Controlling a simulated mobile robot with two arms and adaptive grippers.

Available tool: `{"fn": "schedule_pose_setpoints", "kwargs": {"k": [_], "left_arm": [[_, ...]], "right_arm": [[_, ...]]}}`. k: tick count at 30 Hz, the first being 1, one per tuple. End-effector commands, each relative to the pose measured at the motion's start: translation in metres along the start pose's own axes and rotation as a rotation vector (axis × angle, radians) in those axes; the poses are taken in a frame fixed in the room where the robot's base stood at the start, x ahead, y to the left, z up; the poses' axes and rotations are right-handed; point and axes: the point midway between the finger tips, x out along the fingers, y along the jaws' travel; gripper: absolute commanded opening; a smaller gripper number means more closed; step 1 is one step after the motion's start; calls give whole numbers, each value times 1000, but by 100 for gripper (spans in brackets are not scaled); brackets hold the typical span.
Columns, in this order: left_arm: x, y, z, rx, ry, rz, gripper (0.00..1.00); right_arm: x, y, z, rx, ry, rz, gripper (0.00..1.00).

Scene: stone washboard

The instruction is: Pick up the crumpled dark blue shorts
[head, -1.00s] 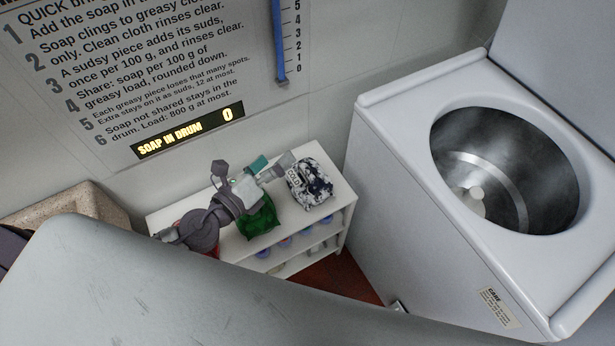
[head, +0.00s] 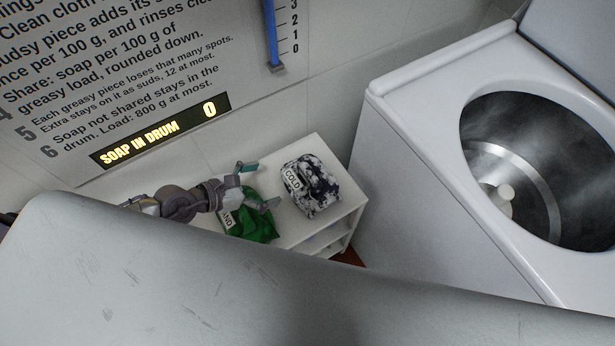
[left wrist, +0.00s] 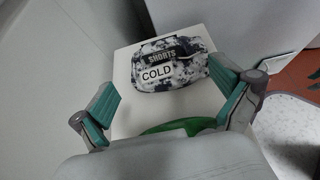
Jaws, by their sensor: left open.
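The shorts (head: 312,186) are a bundled, dark blue and white mottled cloth on top of a white shelf. In the left wrist view they (left wrist: 185,68) bear tags reading SHORTS and COLD. My left gripper (head: 262,184) is open and empty, just left of the shorts in the head view, with its teal fingers pointing toward them. In the left wrist view the fingers (left wrist: 165,78) stand apart to either side of the shorts, and the bundle lies beyond them. I see no contact. My right gripper is not in view.
A green cloth (head: 248,222) lies on the white shelf (head: 345,198), beneath and beside my left gripper. A washer with an open steel drum (head: 490,150) stands at the right. A wall panel (head: 120,80) is behind, its display reading 0.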

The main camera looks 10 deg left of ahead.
Motion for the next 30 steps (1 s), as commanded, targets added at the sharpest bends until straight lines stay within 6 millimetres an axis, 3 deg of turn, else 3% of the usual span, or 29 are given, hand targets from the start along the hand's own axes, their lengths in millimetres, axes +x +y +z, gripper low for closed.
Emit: {"fn": "schedule_pose_setpoints", "kwargs": {"k": [1, 5, 15, 23, 30], "left_arm": [[4, 0, -8, 1, 0, 0, 100], [16, 1, -8, -1, -4, 2, 100], [78, 0, -7, -1, -3, 2, 100], [98, -1, -5, 0, -3, 1, 100], [133, -4, -3, 0, -2, 1, 100]], "right_arm": [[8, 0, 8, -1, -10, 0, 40], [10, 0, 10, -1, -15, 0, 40], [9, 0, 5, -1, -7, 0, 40], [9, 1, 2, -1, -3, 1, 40], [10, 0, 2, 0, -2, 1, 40]]}}
